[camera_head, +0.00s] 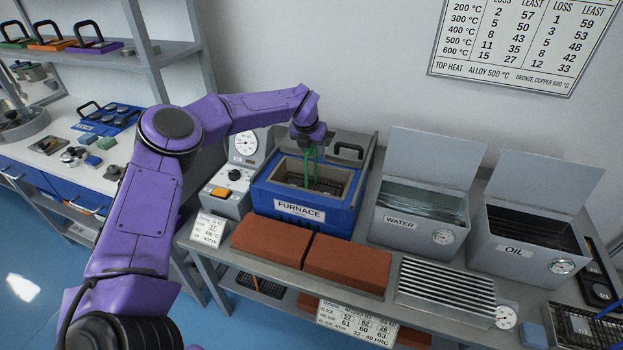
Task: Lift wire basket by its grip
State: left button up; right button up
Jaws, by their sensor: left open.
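A dark wire basket (327,184) sits inside the open blue furnace (309,212). A green upright piece (311,166), which looks like the basket's grip, rises from it. My left gripper (309,142) points down over the furnace, at the top of the green piece. It is open; its fingertips are small and dark, and I cannot tell whether they touch the green piece. The furnace walls hide part of the basket. My right gripper is not in view.
A dial unit (231,183) stands left of the furnace. The water tank (414,222) and oil tank (513,249), lids raised, stand to its right. Red bricks (346,263) and a ribbed metal rack (446,284) lie in front. Another wire basket (579,328) is at bottom right.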

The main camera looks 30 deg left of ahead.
pick_arm(q)
jog(key=shift+x, duration=0.8)
jog(key=shift+s+a, duration=0.1)
grip_shut()
jog(key=shift+r, duration=0.15)
